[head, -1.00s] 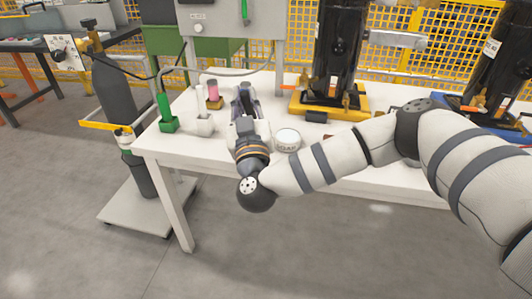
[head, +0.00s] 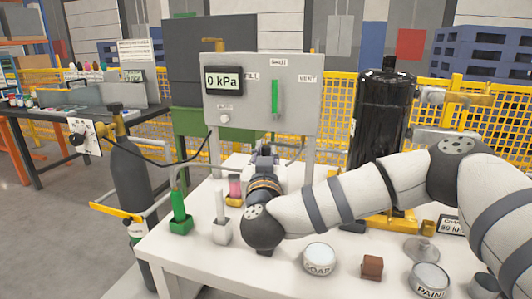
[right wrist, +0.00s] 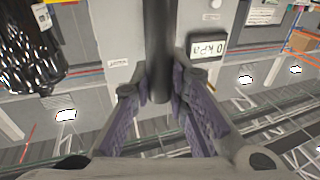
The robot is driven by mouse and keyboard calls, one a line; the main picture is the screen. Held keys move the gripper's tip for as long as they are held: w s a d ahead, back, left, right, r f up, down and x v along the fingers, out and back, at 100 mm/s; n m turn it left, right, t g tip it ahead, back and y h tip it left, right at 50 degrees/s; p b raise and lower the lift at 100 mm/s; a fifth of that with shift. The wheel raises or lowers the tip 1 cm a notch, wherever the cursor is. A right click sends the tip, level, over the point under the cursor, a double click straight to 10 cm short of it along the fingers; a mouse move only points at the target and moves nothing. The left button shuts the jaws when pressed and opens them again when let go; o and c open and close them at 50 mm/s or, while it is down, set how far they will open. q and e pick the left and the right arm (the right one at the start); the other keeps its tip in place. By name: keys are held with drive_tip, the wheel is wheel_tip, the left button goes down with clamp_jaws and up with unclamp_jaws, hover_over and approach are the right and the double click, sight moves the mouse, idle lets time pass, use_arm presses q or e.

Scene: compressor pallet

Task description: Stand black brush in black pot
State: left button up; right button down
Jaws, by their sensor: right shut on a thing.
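My right gripper (head: 263,152) is beyond the pots on the left part of the white table, seen from behind. In the right wrist view its purple-padded fingers (right wrist: 160,88) are shut on a dark upright rod, which I take to be the black brush (right wrist: 158,45). In the head view the brush is hidden by the gripper and wrist. I cannot make out a black pot for certain; my right arm covers part of the table. My left gripper is not in view.
A green brush stands in a green pot (head: 180,225), a white one in a white pot (head: 221,233), and a pink one in a yellow pot (head: 233,199). A soap tin (head: 319,261), brown block (head: 372,267) and paint tin (head: 430,281) stand nearer. A gauge panel (head: 262,98) rises behind.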

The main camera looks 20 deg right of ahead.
wheel_tip(320, 180, down, 11)
drive_tip(key=shift+w+b, duration=0.1)
drive_tip(key=shift+b, duration=0.65)
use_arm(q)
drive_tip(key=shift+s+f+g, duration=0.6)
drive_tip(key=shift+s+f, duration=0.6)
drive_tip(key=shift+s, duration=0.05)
use_arm(e)
drive_tip(key=shift+f, duration=0.65)
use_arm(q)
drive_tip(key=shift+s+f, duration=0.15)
use_arm(e)
drive_tip(key=shift+f, duration=0.6)
drive_tip(key=c, duration=1.5)
unclamp_jaws()
drive_tip(key=v, duration=0.7)
drive_tip(key=shift+s, duration=0.25)
